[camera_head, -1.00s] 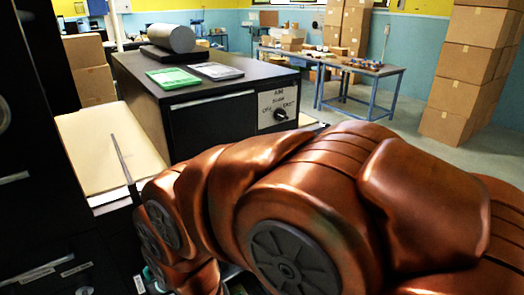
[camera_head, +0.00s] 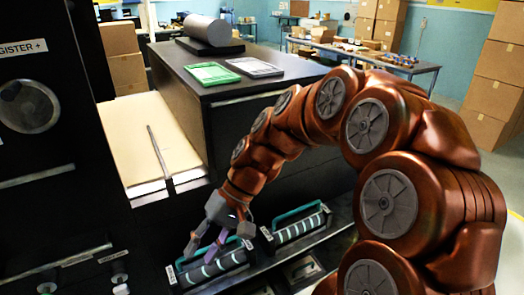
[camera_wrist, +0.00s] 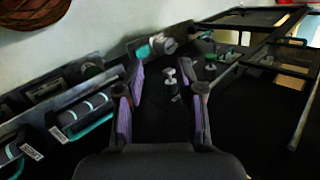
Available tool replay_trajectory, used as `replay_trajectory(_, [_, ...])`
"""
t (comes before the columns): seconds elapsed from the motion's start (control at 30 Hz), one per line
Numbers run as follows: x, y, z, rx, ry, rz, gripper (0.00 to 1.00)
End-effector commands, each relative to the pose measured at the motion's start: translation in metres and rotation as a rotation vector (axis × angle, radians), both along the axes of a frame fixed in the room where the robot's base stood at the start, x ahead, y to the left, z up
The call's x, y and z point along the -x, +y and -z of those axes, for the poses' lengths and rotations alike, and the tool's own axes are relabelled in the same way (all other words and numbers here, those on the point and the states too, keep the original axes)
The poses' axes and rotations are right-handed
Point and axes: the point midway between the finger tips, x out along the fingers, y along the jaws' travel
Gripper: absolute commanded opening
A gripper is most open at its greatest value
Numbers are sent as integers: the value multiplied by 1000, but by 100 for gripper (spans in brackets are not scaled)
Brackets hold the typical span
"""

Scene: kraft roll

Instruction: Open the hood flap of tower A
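A black tower (camera_head: 45,130) marked "REGISTER +" fills the left of the head view, with a round grey dial on its face. No letter A or clearly marked hood flap can be made out. My gripper (camera_head: 213,245) is low in front of the machine, right of the tower. In the wrist view my gripper (camera_wrist: 163,105) shows two purple-padded fingers spread apart with nothing held. A small pale metallic knob (camera_wrist: 170,78) stands beyond the gap between them, on a dark surface.
A cream sheet (camera_head: 150,140) lies between tower and black cabinet (camera_head: 270,105). The cabinet bears a grey roll (camera_head: 207,30) and a green pad (camera_head: 212,73). Cartons stand behind.

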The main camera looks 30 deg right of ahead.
Motion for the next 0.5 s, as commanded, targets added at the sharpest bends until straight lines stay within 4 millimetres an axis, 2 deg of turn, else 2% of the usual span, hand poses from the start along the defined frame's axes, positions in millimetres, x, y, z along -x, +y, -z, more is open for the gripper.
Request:
replay_trajectory(0.03, [-18, -10, -8, -55, -12, 44, 37])
replay_trajectory(0.17, [-59, -38, -21, -188, -55, 150, 37])
replay_trajectory(0.27, [-88, -69, -30, -283, -97, 244, 37])
replay_trajectory(0.37, [-114, -108, -36, -371, -143, 345, 37])
replay_trajectory(0.5, [-140, -175, -41, -479, -219, 497, 37])
